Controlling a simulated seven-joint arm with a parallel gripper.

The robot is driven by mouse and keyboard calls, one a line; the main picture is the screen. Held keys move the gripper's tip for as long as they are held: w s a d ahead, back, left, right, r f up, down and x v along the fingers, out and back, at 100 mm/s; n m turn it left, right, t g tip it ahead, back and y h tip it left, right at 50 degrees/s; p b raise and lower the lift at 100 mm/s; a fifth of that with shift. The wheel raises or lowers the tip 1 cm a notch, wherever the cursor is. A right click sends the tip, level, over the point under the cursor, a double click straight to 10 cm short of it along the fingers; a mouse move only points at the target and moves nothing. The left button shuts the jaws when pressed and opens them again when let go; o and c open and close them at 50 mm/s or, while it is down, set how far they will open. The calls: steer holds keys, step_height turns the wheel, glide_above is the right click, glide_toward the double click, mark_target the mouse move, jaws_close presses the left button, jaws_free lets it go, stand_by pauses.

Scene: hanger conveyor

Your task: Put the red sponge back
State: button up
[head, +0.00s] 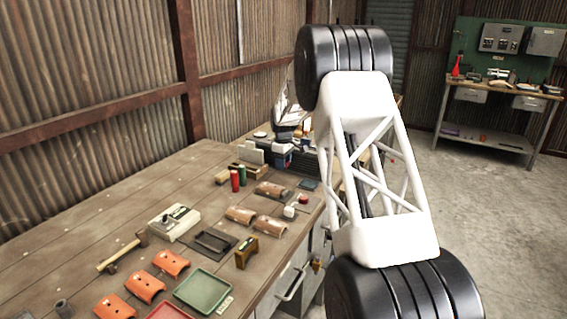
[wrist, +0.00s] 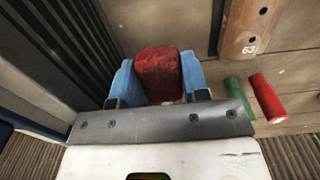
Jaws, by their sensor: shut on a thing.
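The red sponge (wrist: 157,75) is between the two blue fingers of my gripper (wrist: 158,66) in the wrist view. The fingers are shut on its left and right sides. The sponge's far end reaches a little past the fingertips, and its near end is partly hidden by the gripper. A dark ribbed surface lies just left of the gripper. I cannot tell whether the sponge touches anything beneath it. In the head view my arm covers part of the bench, and I cannot make out the sponge there.
The wooden bench (head: 130,215) carries red (head: 235,181) and green cylinders (head: 242,174), several brown curved tiles, orange curved pieces (head: 145,287), a hammer (head: 122,252), a dark tray (head: 214,241) and a green tray (head: 204,291). Cluttered items stand at its far end. Bare wood shows along the left.

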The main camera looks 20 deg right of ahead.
mark_target(284, 180)
steer(key=shift+f, duration=0.2)
steer(key=shift+f, duration=2.65)
steer(key=o, duration=1)
steer(key=shift+c, duration=0.2)
steer(key=shift+r, duration=0.1)
steer(key=shift+r, duration=3.8)
steer(key=shift+s+r, duration=0.1)
